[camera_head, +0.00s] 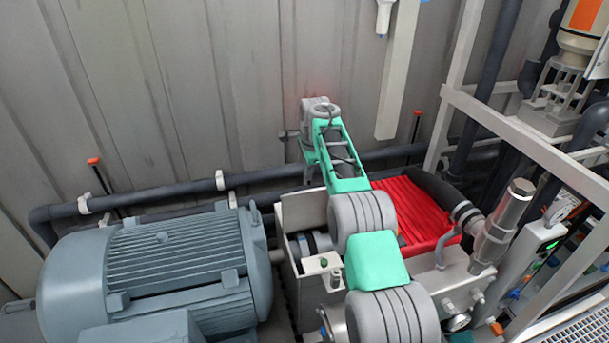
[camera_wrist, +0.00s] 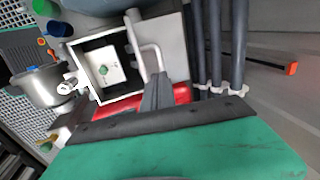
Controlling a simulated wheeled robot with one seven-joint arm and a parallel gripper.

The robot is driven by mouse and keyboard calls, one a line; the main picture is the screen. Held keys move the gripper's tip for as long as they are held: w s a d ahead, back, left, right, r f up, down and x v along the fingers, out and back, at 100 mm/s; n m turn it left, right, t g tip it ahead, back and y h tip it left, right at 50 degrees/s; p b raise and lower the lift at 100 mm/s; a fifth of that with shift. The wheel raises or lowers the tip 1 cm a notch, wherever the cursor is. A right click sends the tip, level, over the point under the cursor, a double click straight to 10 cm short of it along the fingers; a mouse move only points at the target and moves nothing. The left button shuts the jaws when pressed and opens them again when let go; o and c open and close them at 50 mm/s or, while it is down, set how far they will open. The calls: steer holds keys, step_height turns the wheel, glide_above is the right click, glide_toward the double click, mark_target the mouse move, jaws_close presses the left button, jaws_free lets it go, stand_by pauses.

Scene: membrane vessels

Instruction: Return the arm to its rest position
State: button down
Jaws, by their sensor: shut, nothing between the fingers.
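My arm (camera_head: 342,158), with green links and grey ribbed joints, rises from the bottom of the head view and reaches up and away toward the wall. It bends at a grey joint near the top. My gripper cannot be made out in the head view. In the wrist view, my gripper (camera_wrist: 160,80) shows as dark fingers closed together above a green body. No object shows between them. The fingertips overlap a red surface and a white-framed opening in the picture; I cannot tell the distance.
A large blue-grey motor (camera_head: 170,265) stands left of my arm. A red ribbed part (camera_head: 405,215) and metal pipe fitting (camera_head: 505,220) lie to its right. Dark pipes (camera_head: 190,188) run along the panelled wall (camera_head: 230,80). A white frame (camera_head: 520,135) borders the right.

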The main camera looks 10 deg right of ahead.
steer(key=s+d+r+n+t+b, duration=0.1)
steer(key=s+r+n, duration=0.3)
steer(key=s+r, duration=0.45)
steer(key=s+d+r+n, duration=0.1)
steer(key=s+r+n, duration=0.45)
steer(key=s, duration=0.55)
steer(key=s+d+f+n, duration=0.1)
steer(key=s+f+n, duration=0.2)
steer(key=s, duration=0.8)
steer(key=s+f+n+t, duration=0.1)
steer(key=s+f+n, duration=0.2)
steer(key=s, duration=0.8)
steer(key=shift+s+d+f+n+b, duration=0.35)
steer(key=shift+f+b, duration=0.1)
steer(key=shift+f, duration=0.35)
